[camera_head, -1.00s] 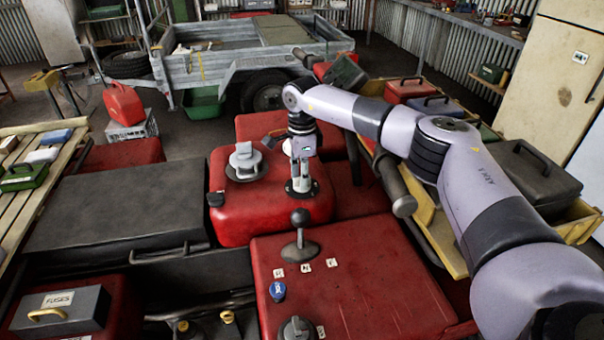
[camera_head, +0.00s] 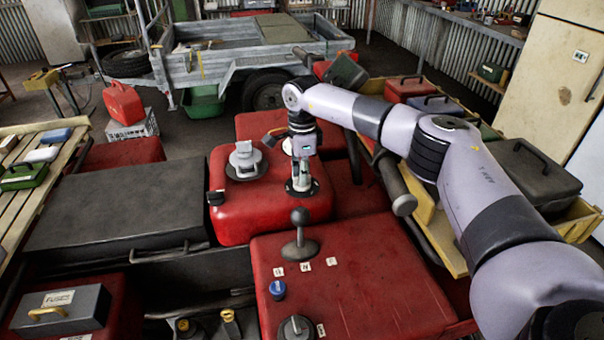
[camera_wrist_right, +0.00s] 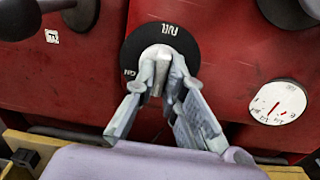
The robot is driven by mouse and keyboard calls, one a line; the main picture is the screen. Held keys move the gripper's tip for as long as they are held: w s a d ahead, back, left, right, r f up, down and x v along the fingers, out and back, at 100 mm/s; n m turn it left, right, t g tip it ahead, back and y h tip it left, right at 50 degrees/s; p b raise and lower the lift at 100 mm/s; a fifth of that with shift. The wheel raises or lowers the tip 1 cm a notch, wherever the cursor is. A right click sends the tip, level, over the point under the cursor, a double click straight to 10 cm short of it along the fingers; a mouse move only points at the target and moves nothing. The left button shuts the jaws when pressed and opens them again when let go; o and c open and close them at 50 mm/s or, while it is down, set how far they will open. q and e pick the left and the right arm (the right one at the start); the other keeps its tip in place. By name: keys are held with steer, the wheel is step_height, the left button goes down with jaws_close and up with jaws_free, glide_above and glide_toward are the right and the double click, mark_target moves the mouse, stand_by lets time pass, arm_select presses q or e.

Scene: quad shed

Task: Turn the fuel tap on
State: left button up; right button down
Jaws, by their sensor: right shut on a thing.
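The fuel tap (camera_wrist_right: 152,53) shows in the right wrist view as a pale grey handle on a round black plate (camera_wrist_right: 135,45) with white lettering at its top and left edges. The plate sits on a red body panel. My right gripper (camera_wrist_right: 164,82) is shut on the handle, with a finger on each side. The fingers hide part of the handle and the lower plate. In the head view my right gripper (camera_head: 301,182) points down at the tap on the red tank (camera_head: 250,215). My left gripper is not in view.
A grey filler cap (camera_head: 245,160) stands left of my right gripper. A black-knobbed lever (camera_head: 300,230) rises just in front of it. A round white gauge (camera_wrist_right: 278,103) is right of the tap in the wrist view. A black seat (camera_head: 120,205) lies to the left.

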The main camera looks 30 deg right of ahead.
steer(key=shift+m, duration=0.3)
steer(key=m, duration=0.5)
steer(key=shift+r+m, duration=0.1)
steer(key=shift+m, duration=0.2)
steer(key=m+p, duration=0.1)
steer(key=m, duration=0.4)
steer(key=shift+m, duration=0.3)
steer(key=shift+w, duration=0.1)
steer(key=c, duration=1.7)
jaws_free()
steer(key=shift+o, duration=0.2)
step_height(320, 180, up, 12)
